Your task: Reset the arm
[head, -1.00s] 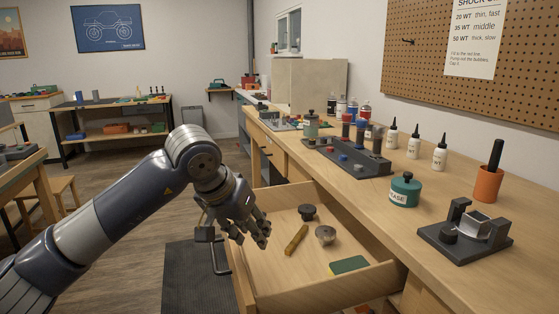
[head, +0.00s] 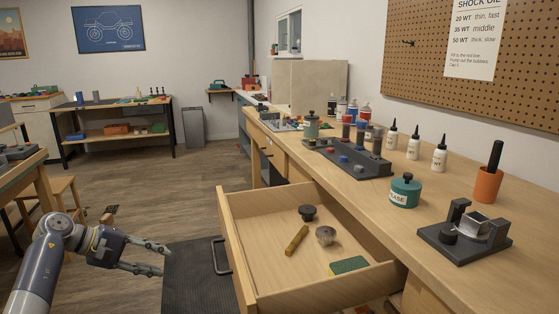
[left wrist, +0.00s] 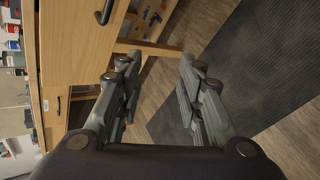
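My left gripper (head: 148,257) is at the lower left of the head view, left of the open drawer (head: 229,237) and clear of it. Its fingers are spread apart with nothing between them. In the left wrist view the two fingers of the left gripper (left wrist: 158,88) stand apart, with floor and bench leg beyond. My right gripper is not in the head view.
The open drawer holds a dark knob-like part (head: 307,212), a yellow-brown tool (head: 296,240), a round metal part (head: 325,235) and a green-yellow block (head: 349,265). The bench has a grease tub (head: 404,191) and bottles. A dark mat (head: 190,275) lies on the floor left of the drawer.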

